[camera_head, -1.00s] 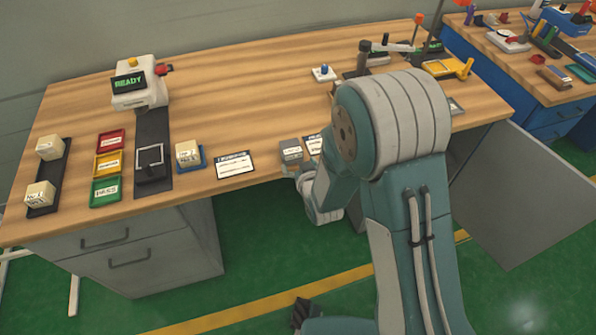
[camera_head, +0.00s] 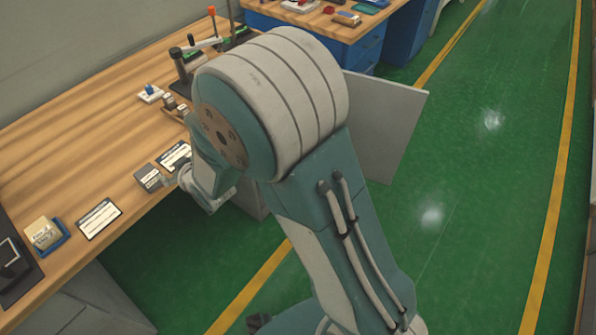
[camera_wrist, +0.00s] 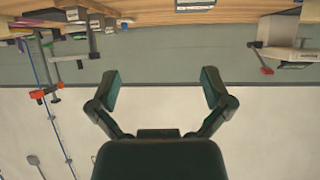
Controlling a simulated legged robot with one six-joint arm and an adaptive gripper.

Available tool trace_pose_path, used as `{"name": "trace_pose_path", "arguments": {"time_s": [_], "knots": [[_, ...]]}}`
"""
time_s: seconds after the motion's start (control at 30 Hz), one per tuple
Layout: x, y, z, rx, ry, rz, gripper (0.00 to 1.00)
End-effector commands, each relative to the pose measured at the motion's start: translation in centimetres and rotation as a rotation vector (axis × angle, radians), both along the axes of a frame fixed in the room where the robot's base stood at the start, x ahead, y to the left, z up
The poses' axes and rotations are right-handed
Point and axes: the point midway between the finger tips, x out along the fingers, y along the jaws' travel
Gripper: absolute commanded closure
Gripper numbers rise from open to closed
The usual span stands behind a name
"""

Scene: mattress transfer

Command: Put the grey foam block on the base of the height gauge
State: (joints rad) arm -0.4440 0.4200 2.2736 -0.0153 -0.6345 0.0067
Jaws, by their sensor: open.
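A small grey block with a white label (camera_head: 149,178), which looks like the foam block, lies near the front edge of the wooden bench in the head view. My gripper is mostly hidden behind my arm there, just right of the block. In the wrist view my gripper (camera_wrist: 162,82) is open, with nothing between its fingers. A dark upright stand with a lever (camera_head: 188,68) is at the back of the bench; I cannot tell whether it is the height gauge. I cannot make out the block in the wrist view.
Label cards (camera_head: 99,218) lie beside the block. A blue tray (camera_head: 62,243) holds a pale block. A small white base with a blue knob (camera_head: 150,93) stands farther back. A grey panel (camera_head: 385,125) is beyond the bench's right end. Green floor is free to the right.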

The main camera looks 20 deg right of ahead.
Motion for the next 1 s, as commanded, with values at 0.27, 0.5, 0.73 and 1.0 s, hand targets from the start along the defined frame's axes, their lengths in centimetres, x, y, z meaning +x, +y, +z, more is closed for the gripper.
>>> {"name": "trace_pose_path", "arguments": {"time_s": [0.27, 0.5, 0.73, 1.0], "knots": [[-2.4, -7.9, 7.9, -0.058, 0.136, -0.129, 0.0], [-7.8, -14.3, 12.8, -0.098, 0.268, -0.235, 0.0], [-15.0, -19.4, 16.1, -0.12, 0.401, -0.334, 0.0], [-23.7, -22.8, 17.8, -0.131, 0.54, -0.428, 0.0]]}}
